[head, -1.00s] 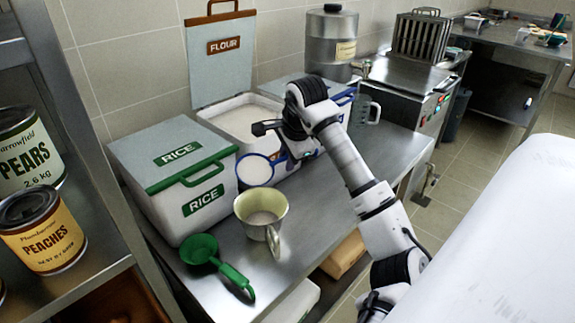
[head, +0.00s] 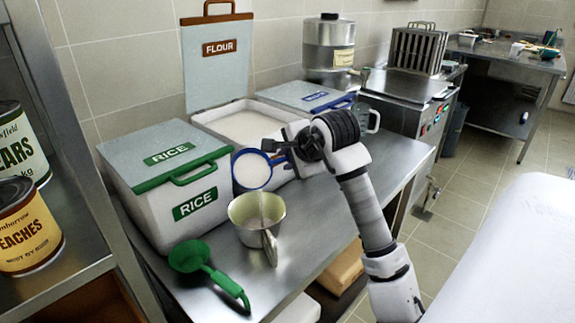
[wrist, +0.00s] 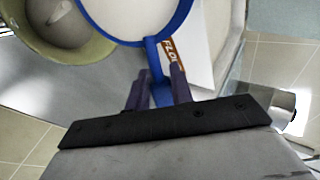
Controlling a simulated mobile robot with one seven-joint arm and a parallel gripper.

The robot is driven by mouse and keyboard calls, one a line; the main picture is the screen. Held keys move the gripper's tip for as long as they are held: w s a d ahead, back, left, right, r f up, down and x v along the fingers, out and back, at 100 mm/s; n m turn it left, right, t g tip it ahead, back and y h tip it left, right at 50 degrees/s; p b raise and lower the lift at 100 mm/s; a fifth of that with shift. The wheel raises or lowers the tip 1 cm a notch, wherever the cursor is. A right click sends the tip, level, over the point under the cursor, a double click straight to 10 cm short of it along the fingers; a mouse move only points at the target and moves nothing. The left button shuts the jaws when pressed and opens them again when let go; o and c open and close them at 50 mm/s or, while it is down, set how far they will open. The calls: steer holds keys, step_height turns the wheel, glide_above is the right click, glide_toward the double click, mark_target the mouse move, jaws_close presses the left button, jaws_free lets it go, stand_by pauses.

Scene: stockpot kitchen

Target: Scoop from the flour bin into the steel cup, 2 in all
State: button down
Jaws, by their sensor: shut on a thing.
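My gripper (head: 288,155) is shut on the handle of a blue-rimmed scoop (head: 270,182). In the wrist view, the fingers (wrist: 158,88) close around the blue handle, and the scoop's ring (wrist: 190,20) surrounds a pale, flour-like fill. The scoop is in front of the flour bin (head: 207,118), above the counter and behind the steel cup. The flour bin is open, with its lid (head: 217,72) raised and white flour inside. The steel cup (head: 245,228) stands upright on the counter with some pale content in the bottom; it also shows in the wrist view (wrist: 100,45).
A closed rice bin (head: 150,205) stands left of the flour bin, and a blue-handled bin (head: 300,92) stands right. A green scoop (head: 188,257) lies at the front left. Cans (head: 25,230) sit on the left shelf. The counter right of the cup is clear.

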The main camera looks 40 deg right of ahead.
steer(key=shift+s+f+t+b, duration=0.2)
steer(key=shift+t+b, duration=0.1)
steer(key=shift+b, duration=0.6)
steer(key=t+b, duration=0.1)
steer(key=b, duration=0.2)
steer(key=s+t+b, duration=0.1)
steer(key=b, duration=0.3)
steer(key=t+h+b, duration=0.1)
steer(key=t+b, duration=0.1)
steer(key=b, duration=0.2)
steer(key=shift+s+a+f, duration=0.2)
steer(key=shift+s+f, duration=0.05)
steer(key=shift+f, duration=0.05)
steer(key=t+b, duration=0.1)
steer(key=b, duration=0.2)
steer(key=s+t+h+b, duration=0.1)
steer(key=t+b, duration=0.1)
steer(key=b, duration=0.2)
steer(key=f+t+b, duration=0.1)
steer(key=b, duration=0.3)
steer(key=shift+s+a+t, duration=0.2)
steer(key=shift+s+t, duration=0.1)
steer(key=shift+s, duration=0.05)
steer(key=shift+r, duration=0.2)
steer(key=shift+p, duration=0.3)
